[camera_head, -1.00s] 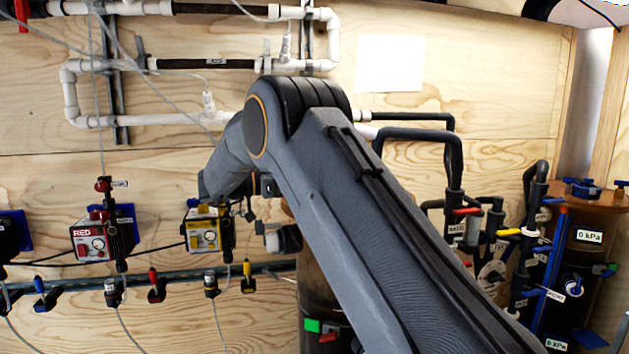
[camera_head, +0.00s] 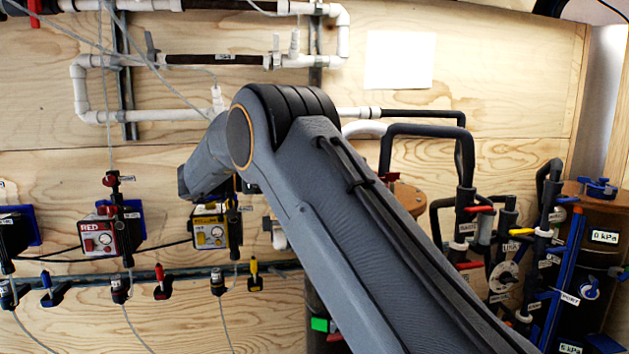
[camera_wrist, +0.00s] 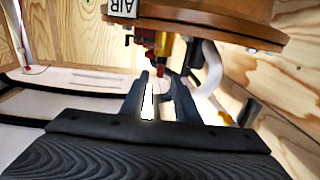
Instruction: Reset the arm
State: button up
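My arm (camera_head: 330,210) crosses the head view from the lower right up to a bent elbow, with the forearm pointing down and left behind it. My gripper is hidden in that view. In the wrist view, my gripper (camera_wrist: 162,88) shows two dark fingers standing apart with a bright gap between them. I see nothing held there. Beyond the fingertips are a round wooden lid (camera_wrist: 215,20) with an AIR label, a red and yellow fitting (camera_wrist: 160,45) and a white bent pipe (camera_wrist: 210,68).
White pipes (camera_head: 160,115) run along the plywood wall. A red-labelled box (camera_head: 100,238) and a yellow box (camera_head: 210,230) hang left of my arm. Black pipes with coloured valves (camera_head: 465,200) and a dark tank (camera_head: 603,260) stand right. Bare wall (camera_head: 500,70) shows at upper right.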

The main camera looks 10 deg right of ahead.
jog(key=shift+s+a, duration=0.1)
jog(key=shift+a, duration=0.7)
jog(key=shift+r, duration=0.1)
